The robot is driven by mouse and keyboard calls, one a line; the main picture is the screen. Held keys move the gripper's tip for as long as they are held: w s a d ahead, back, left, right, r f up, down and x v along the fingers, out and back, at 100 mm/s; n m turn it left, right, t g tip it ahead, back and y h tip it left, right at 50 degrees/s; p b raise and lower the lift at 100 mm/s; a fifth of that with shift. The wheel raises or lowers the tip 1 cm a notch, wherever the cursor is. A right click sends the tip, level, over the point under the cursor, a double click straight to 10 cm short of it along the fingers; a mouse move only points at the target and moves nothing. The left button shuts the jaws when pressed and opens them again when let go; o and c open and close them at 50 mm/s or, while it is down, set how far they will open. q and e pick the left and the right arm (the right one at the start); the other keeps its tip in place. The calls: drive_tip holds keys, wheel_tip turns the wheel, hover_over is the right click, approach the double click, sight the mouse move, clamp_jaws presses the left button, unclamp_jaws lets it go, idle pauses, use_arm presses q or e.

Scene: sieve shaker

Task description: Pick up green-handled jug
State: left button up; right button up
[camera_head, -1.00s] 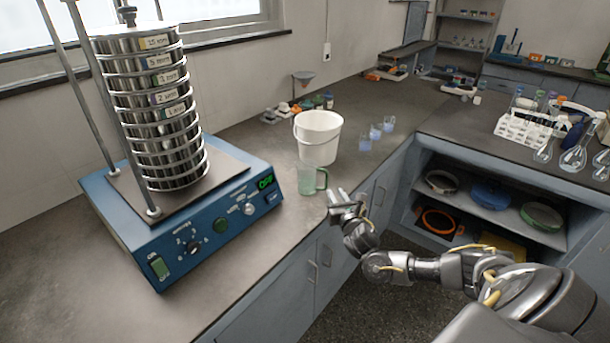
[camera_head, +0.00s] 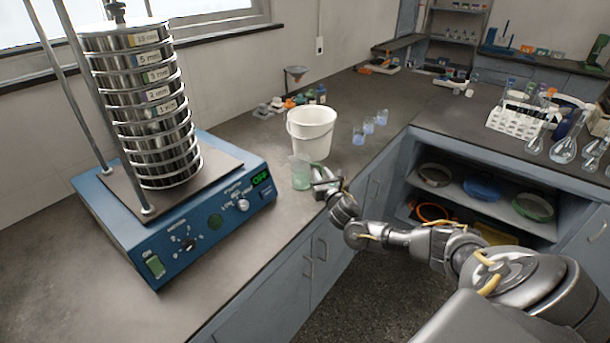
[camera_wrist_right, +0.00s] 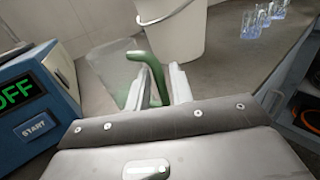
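The green-handled jug (camera_head: 301,173) is a small clear, green-tinted vessel. It stands upright on the dark counter, in front of the white bucket and right of the shaker. In the right wrist view its clear body (camera_wrist_right: 112,70) is beyond the fingers, and its green handle (camera_wrist_right: 152,68) reaches between them. My right gripper (camera_head: 322,180) is at the handle side of the jug. In the wrist view the right gripper's two pale fingers (camera_wrist_right: 157,88) stand apart on either side of the handle, with a gap visible. My left gripper is not in view.
A white bucket (camera_head: 311,132) stands close behind the jug. The blue sieve shaker (camera_head: 205,222) with its sieve stack (camera_head: 148,105) is to the left. Several small blue beakers (camera_head: 359,134) stand to the right. The counter's front edge runs under my right wrist.

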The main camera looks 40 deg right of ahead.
drive_tip(key=x, duration=0.3)
drive_tip(key=shift+w, duration=0.15)
clamp_jaws()
drive_tip(key=shift+r, duration=0.15)
idle(0.3)
drive_tip(key=s+a+r+b, duration=0.1)
drive_tip(key=s+a+r, duration=0.6)
drive_tip(key=s+r, duration=0.4)
drive_tip(key=shift+s+r+b, duration=0.4)
drive_tip(key=shift+r, duration=0.4)
